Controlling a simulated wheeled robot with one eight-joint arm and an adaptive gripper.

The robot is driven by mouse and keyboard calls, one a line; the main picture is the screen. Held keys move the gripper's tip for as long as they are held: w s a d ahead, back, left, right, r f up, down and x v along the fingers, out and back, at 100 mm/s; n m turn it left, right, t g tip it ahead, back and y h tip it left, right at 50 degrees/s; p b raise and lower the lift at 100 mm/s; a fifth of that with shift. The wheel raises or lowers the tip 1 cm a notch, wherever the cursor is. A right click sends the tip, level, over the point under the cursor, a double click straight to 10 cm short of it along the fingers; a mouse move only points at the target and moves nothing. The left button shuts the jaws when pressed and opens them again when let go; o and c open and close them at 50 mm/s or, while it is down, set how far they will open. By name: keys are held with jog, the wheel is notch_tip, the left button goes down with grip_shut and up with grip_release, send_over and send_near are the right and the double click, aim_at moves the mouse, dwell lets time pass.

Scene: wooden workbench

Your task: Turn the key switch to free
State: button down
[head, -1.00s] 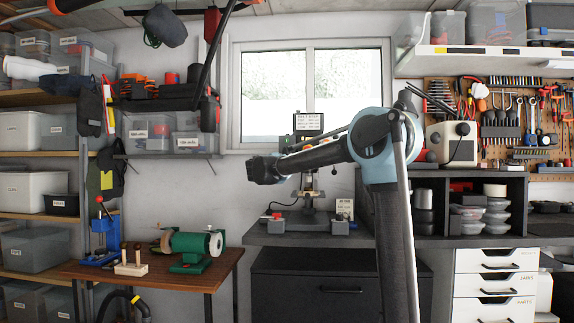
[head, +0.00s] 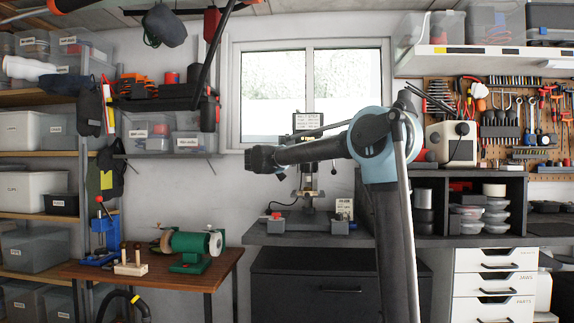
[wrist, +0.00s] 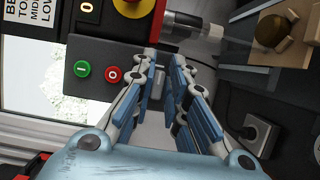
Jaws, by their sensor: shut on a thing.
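The machine (head: 307,210), a bench drill press by its look, stands on the dark bench in front of the window. In the wrist view its dark panel with a red edge carries a green button (wrist: 83,69) and a red button (wrist: 112,73). My gripper (wrist: 165,60) reaches over this panel, its blue-padded fingers close together around a small grey piece, seemingly the key switch (wrist: 160,74). The fingers hide most of it, so its position and labels cannot be read. In the head view my arm covers part of the machine's head and the fingers cannot be made out.
A green grinder-like machine (head: 190,246) stands on the wooden table at left.

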jog(key=shift+d+f, duration=0.15)
jog(key=c, duration=1.7)
grip_release()
jog(key=shift+w, duration=0.1)
jog(key=v, duration=1.2)
